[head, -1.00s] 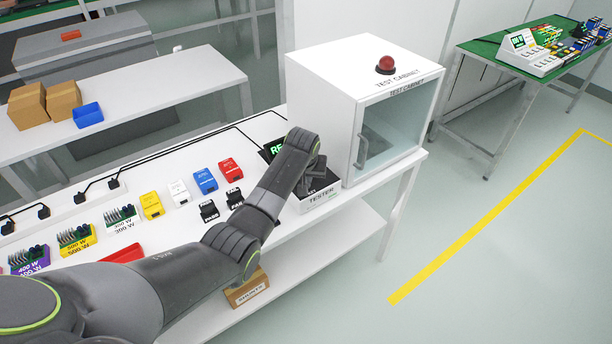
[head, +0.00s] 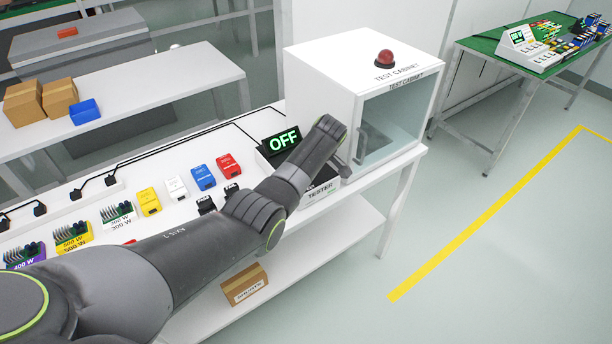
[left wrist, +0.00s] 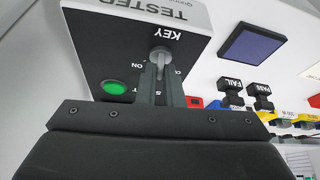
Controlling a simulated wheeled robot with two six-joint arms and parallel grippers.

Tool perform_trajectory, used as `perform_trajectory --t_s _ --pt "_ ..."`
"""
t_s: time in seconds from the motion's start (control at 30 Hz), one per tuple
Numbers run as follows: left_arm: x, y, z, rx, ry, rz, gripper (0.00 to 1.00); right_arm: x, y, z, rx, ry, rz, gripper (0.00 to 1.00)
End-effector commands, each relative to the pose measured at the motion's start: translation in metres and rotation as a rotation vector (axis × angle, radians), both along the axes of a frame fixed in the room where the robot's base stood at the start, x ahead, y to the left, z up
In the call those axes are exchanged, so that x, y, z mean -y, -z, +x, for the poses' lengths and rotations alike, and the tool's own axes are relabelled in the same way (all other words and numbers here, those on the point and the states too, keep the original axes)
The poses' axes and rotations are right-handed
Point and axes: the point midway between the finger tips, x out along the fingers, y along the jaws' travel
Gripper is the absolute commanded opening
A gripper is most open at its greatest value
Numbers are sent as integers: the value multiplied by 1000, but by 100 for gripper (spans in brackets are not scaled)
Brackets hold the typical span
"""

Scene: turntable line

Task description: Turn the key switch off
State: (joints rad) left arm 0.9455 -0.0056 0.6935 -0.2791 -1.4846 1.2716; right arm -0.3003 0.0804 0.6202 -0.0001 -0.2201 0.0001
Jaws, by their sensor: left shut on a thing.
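The tester (head: 320,194) is a white box with a black top, on the white bench beside the test cabinet. Its display (head: 283,141) reads OFF in green. In the left wrist view the grey key (left wrist: 160,53) stands in its round switch under the word KEY, on the black panel (left wrist: 105,45). My left gripper (left wrist: 161,76) is shut on the key. In the head view my left gripper (head: 342,168) is over the tester, and my arm hides the key and part of the panel. My right gripper is not in view.
A green button (left wrist: 113,87) is close to the key. The test cabinet (head: 345,90), with a red dome on top, stands right behind the tester. Black PASS and FAIL pieces (left wrist: 258,91) and coloured blocks (head: 203,177) are nearby. A cardboard box (head: 245,286) is below the bench.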

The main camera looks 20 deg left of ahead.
Motion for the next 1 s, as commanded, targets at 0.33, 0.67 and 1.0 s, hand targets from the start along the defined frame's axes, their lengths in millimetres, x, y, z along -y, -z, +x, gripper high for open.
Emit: perform_trajectory --t_s 0.33,0.67,1.0 --pt "0 5 3 3 -319 1 0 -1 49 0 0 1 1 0" --pt "0 4 4 4 -540 1 0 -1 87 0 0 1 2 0" --pt "0 1 4 3 -634 -1 0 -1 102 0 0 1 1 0"
